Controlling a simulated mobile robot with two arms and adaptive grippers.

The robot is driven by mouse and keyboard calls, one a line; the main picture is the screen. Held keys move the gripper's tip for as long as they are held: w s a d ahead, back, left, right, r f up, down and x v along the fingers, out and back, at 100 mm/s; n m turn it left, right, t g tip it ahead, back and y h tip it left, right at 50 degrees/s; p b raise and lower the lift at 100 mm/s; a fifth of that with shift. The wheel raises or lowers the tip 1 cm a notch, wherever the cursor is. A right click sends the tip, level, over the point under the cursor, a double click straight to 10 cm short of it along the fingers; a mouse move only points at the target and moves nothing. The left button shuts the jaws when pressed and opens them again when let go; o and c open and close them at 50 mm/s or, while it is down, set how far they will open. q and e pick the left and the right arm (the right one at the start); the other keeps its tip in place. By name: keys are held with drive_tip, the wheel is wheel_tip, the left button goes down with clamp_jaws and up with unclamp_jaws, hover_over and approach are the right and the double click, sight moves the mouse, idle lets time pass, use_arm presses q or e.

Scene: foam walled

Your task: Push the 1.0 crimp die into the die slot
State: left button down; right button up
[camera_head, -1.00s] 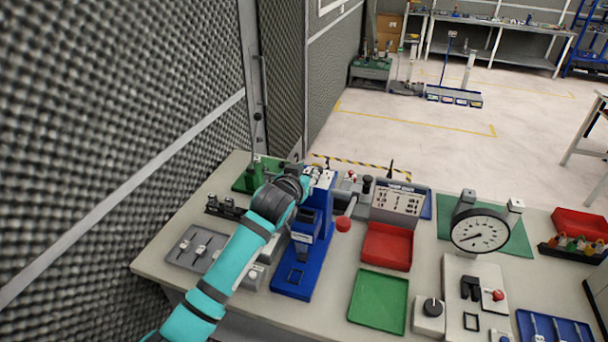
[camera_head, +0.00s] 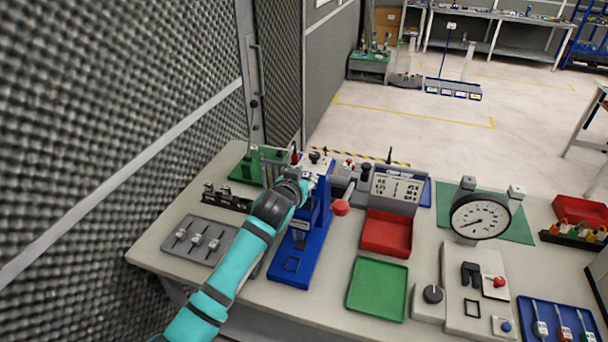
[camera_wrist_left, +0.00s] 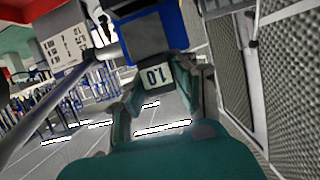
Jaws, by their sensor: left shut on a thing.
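The 1.0 crimp die (camera_wrist_left: 153,76) shows in the left wrist view as a light block with an upside-down 1.0 label. My left gripper (camera_wrist_left: 158,95) is shut on it, one finger on each side. The die is up against or very near the blue crimp press (camera_wrist_left: 148,35); I cannot tell whether they touch. In the head view the press (camera_head: 299,258) stands upright on the bench, and my left gripper (camera_head: 303,178) is at its upper part. The gripper hides the die there. The die slot is not clearly visible. My right gripper is not in view.
A lever with a red knob (camera_head: 341,207) sticks out right of the press. Nearby are a grey tray of tools (camera_head: 181,250), a red tray (camera_head: 387,233), a green tray (camera_head: 377,288) and a dial gauge (camera_head: 480,215). A foam wall (camera_head: 110,130) borders the bench at left.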

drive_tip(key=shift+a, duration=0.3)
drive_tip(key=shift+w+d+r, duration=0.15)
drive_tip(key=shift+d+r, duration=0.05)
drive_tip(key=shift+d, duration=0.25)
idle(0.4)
use_arm(q)
drive_tip(key=shift+p, duration=0.45)
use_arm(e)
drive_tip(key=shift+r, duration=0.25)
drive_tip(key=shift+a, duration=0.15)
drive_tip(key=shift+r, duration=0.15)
use_arm(q)
drive_tip(key=shift+f+b, duration=1)
drive_tip(key=shift+f, duration=0.9)
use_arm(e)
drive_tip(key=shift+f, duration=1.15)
use_arm(q)
drive_tip(key=c, duration=1)
unclamp_jaws()
